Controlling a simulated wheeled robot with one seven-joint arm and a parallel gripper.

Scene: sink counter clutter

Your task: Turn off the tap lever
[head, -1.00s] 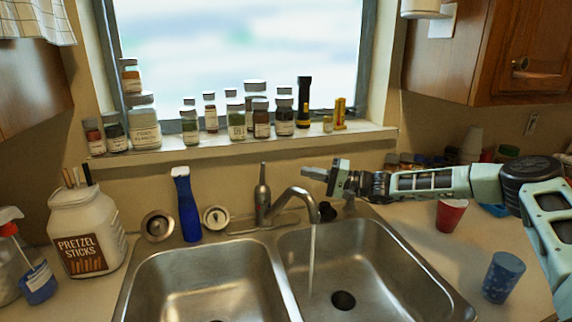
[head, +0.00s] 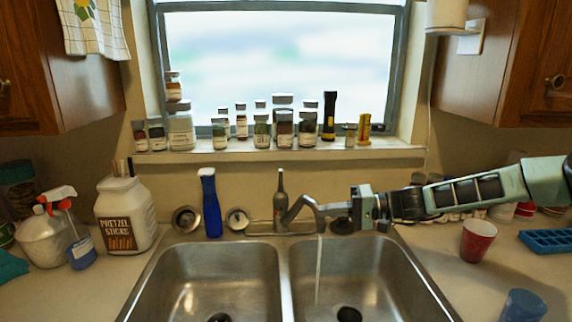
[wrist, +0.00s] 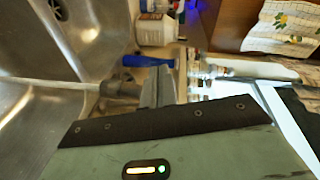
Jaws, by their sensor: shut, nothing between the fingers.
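The metal tap's lever (head: 280,186) stands upright on the tap base behind the divider of the double sink. The curved spout (head: 303,203) points right and forward, and a thin stream of water (head: 319,272) runs from it into the right basin. My gripper (head: 328,209) is shut and empty, to the right of the lever and lower than its top. Its tips overlap the spout's outer end in the head view; I cannot tell whether they touch. In the wrist view my shut fingers (wrist: 158,86) show beside grey tap metal (wrist: 120,90).
A pretzel jar (head: 124,216) and spray bottle (head: 45,236) are farther left. Jars and a flashlight (head: 329,116) line the sill. A red cup (head: 478,240) and blue cup (head: 522,306) stand right.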

